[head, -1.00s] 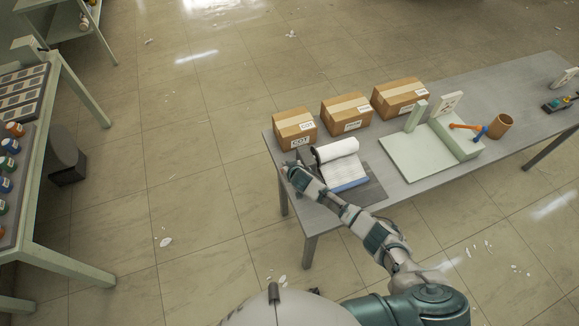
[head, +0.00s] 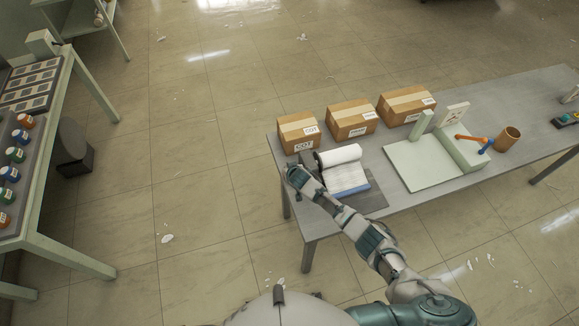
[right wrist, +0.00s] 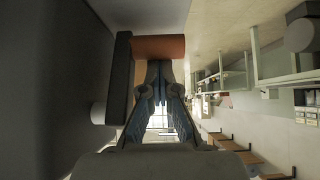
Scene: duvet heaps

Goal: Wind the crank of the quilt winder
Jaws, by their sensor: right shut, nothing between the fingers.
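The quilt winder (head: 306,159) stands at the near left end of the grey table, with a white roll (head: 340,153) on it. A white quilt with a blue edge (head: 348,188) comes off the roll onto a dark mat. My right gripper (head: 291,172) is at the left side of the winder; my forearm crosses in front of it. In the right wrist view my right gripper (right wrist: 158,68) is shut and empty. Its tips are close under an orange-brown cylinder (right wrist: 158,46), apparently the crank handle, beside a dark bar (right wrist: 121,88). I cannot tell whether they touch. My left gripper is out of view.
Several cardboard boxes (head: 351,121) line the table's far edge. Right of the winder are a pale green fixture (head: 425,165) with an orange lever (head: 471,138) and a brown cup (head: 508,139). A workbench (head: 70,245) stands at left, with open floor between.

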